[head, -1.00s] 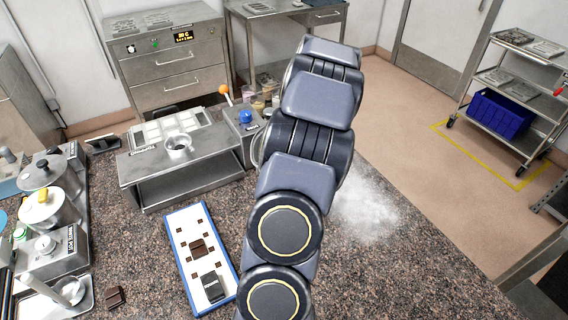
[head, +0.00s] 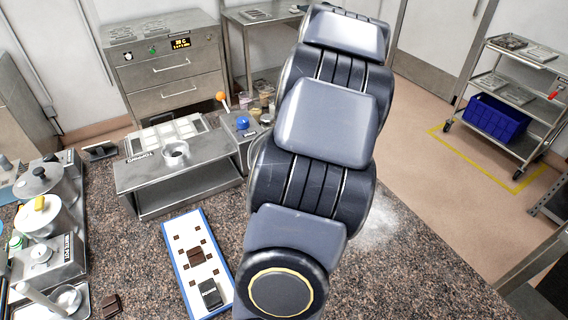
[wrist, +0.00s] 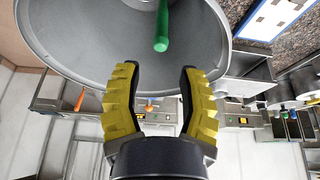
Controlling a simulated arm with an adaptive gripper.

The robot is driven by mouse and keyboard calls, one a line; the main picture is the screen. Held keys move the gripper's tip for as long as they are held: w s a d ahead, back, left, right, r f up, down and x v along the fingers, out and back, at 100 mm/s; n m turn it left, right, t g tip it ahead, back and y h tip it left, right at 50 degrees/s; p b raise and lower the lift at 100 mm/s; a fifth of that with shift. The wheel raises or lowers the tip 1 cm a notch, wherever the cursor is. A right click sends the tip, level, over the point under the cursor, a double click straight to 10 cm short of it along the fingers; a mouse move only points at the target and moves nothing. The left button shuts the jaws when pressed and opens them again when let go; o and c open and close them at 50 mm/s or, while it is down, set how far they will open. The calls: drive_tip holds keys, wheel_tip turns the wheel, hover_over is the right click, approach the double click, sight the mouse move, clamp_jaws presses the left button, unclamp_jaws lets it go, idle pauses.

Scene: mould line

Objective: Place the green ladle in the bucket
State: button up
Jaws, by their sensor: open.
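In the wrist view a green ladle (wrist: 162,28) shows as a green rod against the inside of a large grey bucket (wrist: 82,50). The ladle's bowl is out of view. I cannot tell whether the ladle rests in the bucket. My gripper (wrist: 160,72) has two yellow ribbed fingers spread apart, with nothing between them. The rod's end shows just beyond the gap between the fingertips. In the head view my arm covers the middle, and the gripper, bucket and ladle do not show.
On the speckled worktop (head: 400,270) lie a blue-edged white board (head: 180,230) with brown pieces and a steel topping stand (head: 165,190). Lidded pots (head: 42,220) stand at the left. A trolley with a blue crate (head: 497,117) stands at the back right. White powder lies right of my arm.

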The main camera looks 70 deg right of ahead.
drive_tip(key=shift+v, duration=1.65)
drive_tip(key=w+a+r+n+y, duration=0.1)
drive_tip(key=w+a+n, duration=0.1)
drive_tip(key=w+a, duration=0.45)
drive_tip(key=w+a+r+n+g+y, duration=0.1)
drive_tip(key=w+a+r, duration=0.15)
drive_tip(key=a, duration=0.65)
drive_tip(key=w+a+n+y, duration=0.2)
drive_tip(key=w+a, duration=0.3)
drive_tip(key=a, duration=0.3)
drive_tip(key=s+a+n+g, duration=0.2)
drive_tip(key=s+a, duration=0.3)
drive_tip(key=a, duration=0.4)
drive_tip(key=s+a+r+n+g, duration=0.1)
drive_tip(key=s+a+g, duration=0.1)
drive_tip(key=s+a, duration=0.4)
drive_tip(key=a, duration=0.3)
drive_tip(key=shift+s+a+r+n+h, duration=0.15)
drive_tip(key=shift+a+r+n+h, duration=0.15)
drive_tip(key=shift+n+h, duration=0.1)
